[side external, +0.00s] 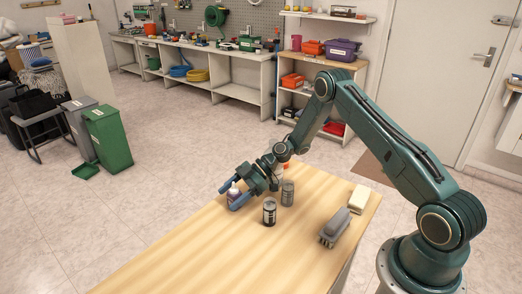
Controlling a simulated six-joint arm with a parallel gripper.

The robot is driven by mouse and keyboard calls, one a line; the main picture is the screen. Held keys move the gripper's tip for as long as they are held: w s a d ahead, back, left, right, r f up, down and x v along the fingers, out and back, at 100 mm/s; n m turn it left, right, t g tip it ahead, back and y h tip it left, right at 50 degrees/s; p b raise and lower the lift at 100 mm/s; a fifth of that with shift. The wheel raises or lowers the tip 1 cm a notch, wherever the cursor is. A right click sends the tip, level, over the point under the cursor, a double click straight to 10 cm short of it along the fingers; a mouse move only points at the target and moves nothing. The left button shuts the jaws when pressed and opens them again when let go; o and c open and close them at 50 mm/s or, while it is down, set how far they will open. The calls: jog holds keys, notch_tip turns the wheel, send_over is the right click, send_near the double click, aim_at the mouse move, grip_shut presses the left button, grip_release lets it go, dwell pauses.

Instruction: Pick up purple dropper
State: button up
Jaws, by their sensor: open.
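A small purple dropper bottle (234,197) with a pale top stands on the wooden table near its far left edge. My gripper (229,194) is low over the table, with its blue fingers open. The fingers lie on either side of the dropper, one behind it and one in front. The near finger and the gripper body hide part of the dropper. I cannot tell whether either finger touches it.
A dark can (269,213) and a grey can (288,193) stand just right of my gripper. An orange-and-white item is partly hidden behind my wrist. A grey brush (335,228) and a cream block (359,199) lie farther right. The table's (190,255) near left part is clear.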

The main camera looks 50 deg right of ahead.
aim_at(229, 193)
jog(key=shift+w+a+f, duration=0.15)
jog(key=shift+a+f, duration=0.05)
jog(key=shift+a, duration=0.15)
jog(key=shift+c, duration=0.4)
jog(key=c, duration=1.1)
jog(key=shift+c, duration=0.2)
jog(key=shift+r, duration=0.15)
notch_tip(229, 193, up, 20)
